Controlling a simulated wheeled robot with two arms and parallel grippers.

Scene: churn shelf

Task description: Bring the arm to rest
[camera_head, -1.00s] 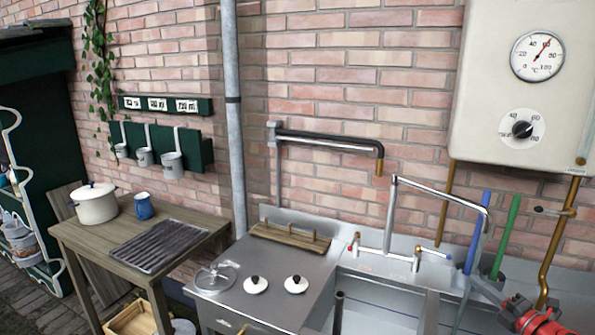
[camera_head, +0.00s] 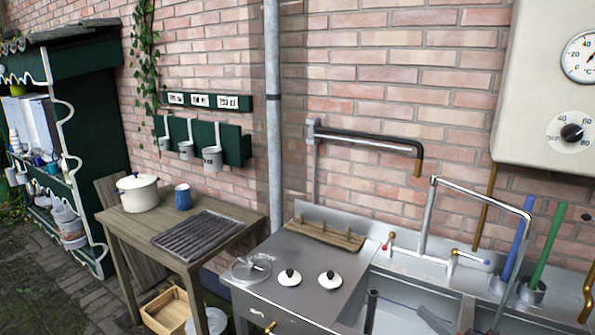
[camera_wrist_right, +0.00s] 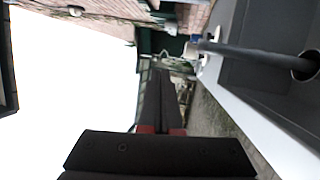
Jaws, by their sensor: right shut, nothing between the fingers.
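My right gripper (camera_wrist_right: 160,75) shows in the right wrist view with its dark fingers close together and nothing between them. In the head view only its grey fingertips (camera_head: 432,316) show at the bottom edge, in front of the steel sink (camera_head: 400,295). The rest of the right arm is out of the picture. My left gripper is not in view.
A tall chrome tap (camera_head: 480,193) and a blue handle (camera_head: 518,240) and green handle (camera_head: 548,250) stand by the sink. A wooden table (camera_head: 122,225) with a white pot (camera_head: 137,195) and blue mug (camera_head: 183,198) stands left. A boiler (camera_head: 530,100) hangs right.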

